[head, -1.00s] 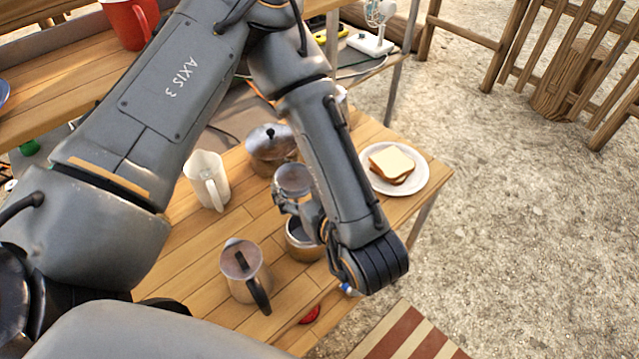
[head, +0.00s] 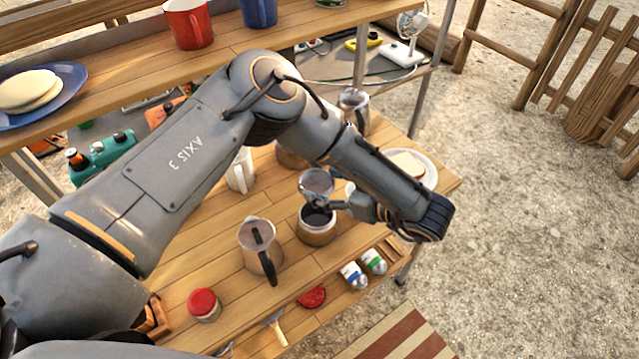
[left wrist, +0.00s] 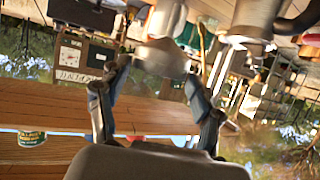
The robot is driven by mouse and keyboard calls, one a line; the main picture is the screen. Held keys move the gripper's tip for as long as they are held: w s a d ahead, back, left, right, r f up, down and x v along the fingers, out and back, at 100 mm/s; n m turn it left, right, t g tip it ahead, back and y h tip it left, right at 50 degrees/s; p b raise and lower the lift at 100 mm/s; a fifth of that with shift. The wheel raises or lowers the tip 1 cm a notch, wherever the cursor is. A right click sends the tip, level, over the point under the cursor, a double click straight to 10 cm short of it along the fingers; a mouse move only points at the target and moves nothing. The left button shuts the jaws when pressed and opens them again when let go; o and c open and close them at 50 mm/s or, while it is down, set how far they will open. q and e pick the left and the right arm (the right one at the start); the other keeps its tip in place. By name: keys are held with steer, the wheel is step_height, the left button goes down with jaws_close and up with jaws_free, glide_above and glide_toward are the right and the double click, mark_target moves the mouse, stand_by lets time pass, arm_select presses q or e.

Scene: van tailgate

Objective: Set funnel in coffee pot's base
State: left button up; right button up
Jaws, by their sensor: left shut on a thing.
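The funnel (head: 316,182) is a round metal cup with a shiny top. My left gripper (head: 336,203) is shut on it, coming from the right, and it also shows between the fingers in the left wrist view (left wrist: 160,58). The coffee pot's base (head: 316,230) is a round metal vessel with a dark open top, upright on the table. The funnel is held above the base's mouth, apart from its rim as far as I can tell. The pot's upper part (head: 258,243), with lid and black handle, stands to the left of the base. My right gripper is not in view.
The wooden table (head: 200,262) also holds a white mug (head: 240,172), a plate (head: 431,172) with bread, two shakers (head: 353,275) and a red-lidded jar (head: 204,306). A metal jug (head: 353,108) stands behind my arm. A shelf (head: 130,70) overhangs the back.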

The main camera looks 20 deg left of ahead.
arm_select(q)
steer(key=shift+f, duration=0.3)
steer(key=shift+w+f+b, duration=0.1)
steer(key=shift+f+b, duration=0.1)
steer(key=shift+b, duration=0.1)
steer(key=shift+f+b, duration=1)
steer(key=shift+f, duration=0.75)
steer(key=shift+f+b, duration=1.75)
steer(key=shift+f, duration=1)
jaws_close()
steer(key=shift+f+b, duration=0.3)
steer(key=shift+b, duration=0.3)
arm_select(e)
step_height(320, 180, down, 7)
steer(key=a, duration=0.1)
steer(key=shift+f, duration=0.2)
